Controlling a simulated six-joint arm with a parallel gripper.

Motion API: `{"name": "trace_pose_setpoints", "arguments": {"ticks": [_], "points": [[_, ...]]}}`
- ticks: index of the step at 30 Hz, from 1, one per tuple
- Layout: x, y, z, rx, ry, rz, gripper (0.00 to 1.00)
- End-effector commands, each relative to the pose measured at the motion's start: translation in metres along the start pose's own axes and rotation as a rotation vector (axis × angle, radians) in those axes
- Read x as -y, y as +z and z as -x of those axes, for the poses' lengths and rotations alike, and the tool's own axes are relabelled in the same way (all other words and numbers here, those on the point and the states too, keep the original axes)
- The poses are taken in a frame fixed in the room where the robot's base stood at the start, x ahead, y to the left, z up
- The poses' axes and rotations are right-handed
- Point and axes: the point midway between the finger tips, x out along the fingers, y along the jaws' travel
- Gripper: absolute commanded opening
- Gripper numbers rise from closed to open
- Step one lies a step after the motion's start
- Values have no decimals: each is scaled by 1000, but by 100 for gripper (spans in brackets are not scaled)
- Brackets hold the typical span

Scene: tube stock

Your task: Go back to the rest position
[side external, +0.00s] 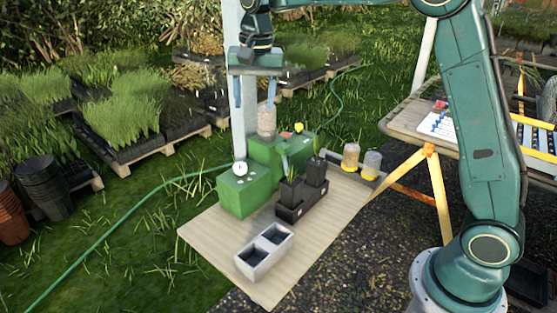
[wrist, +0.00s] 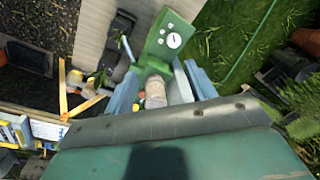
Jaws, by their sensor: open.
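My gripper (side external: 254,100) is open and empty, pointing down above the green machine (side external: 240,192). Its two blue-grey fingers are spread apart. In the wrist view my gripper (wrist: 158,88) shows with a clear cylinder of tan material (wrist: 155,92) between the fingers in the picture. This cylinder (side external: 267,122) stands upright on the machine in the side view, close under the right finger. I cannot tell whether they touch.
A grey two-cell tray (side external: 265,252) stands at the front of the wooden board (side external: 205,240). Two yellow-based jars (side external: 351,157) stand behind right. A table (side external: 400,118) is at right.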

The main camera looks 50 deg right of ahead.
Motion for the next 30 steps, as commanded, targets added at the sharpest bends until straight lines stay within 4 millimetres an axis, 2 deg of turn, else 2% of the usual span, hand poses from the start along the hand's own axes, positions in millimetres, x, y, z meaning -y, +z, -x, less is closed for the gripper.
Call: {"name": "trace_pose_setpoints", "arguments": {"ticks": [1, 6, 15, 22, 30], "points": [[-8, 7, 10, -10, -11, 25, 56], [-34, 29, 32, -44, -41, 115, 56], [-82, 72, 59, -109, -86, 272, 56], [-120, 108, 67, -164, -113, 392, 56], [-165, 149, 64, -235, -137, 532, 56]]}}
